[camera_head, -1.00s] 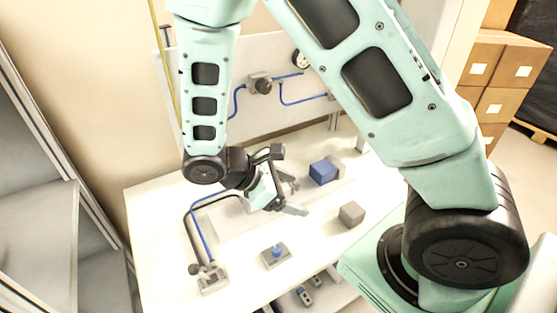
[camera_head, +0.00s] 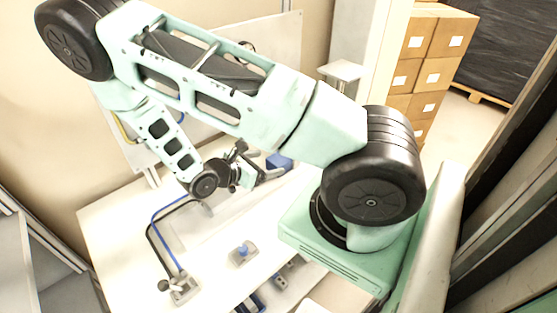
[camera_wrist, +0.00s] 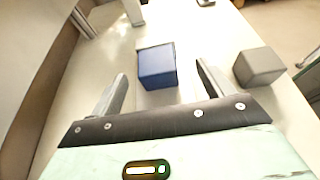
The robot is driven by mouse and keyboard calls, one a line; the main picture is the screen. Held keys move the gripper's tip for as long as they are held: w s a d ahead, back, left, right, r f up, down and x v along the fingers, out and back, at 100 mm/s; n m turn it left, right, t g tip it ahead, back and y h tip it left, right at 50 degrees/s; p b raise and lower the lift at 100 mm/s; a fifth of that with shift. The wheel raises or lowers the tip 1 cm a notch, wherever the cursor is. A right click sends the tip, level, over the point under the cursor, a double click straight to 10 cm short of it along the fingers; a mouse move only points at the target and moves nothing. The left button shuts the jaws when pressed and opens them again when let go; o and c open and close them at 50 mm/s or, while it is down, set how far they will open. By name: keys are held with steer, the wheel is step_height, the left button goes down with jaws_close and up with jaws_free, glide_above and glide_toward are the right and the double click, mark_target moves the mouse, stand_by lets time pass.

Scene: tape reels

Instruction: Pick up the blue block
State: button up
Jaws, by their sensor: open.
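The blue block (camera_wrist: 157,67) sits on the white table, ahead of my open jaws and between their lines in the wrist view. In the head view the blue block (camera_head: 279,161) shows just beyond my gripper (camera_head: 262,177), partly covered by the arm and gripper. In the wrist view my gripper (camera_wrist: 163,85) has its two fingers spread wide with nothing between the tips. I cannot tell the exact gap between the fingertips and the block.
A grey block (camera_wrist: 259,66) stands to the right of the right finger. A fixture with a blue knob (camera_head: 243,252) and a cable fixture (camera_head: 180,288) are on the table (camera_head: 112,222). Stacked cardboard boxes (camera_head: 428,62) stand farther back.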

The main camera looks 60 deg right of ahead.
mark_target(275, 161)
steer(key=p+x, duration=0.2)
steer(key=x, duration=0.1)
steer(key=p+x, duration=0.1)
steer(key=x, duration=0.1)
steer(key=shift+w+d, duration=0.15)
steer(key=shift+w, duration=0.15)
steer(key=shift+d+f, duration=0.3)
steer(key=shift+d, duration=0.1)
steer(key=c, duration=1.3)
steer(key=shift+a, duration=0.1)
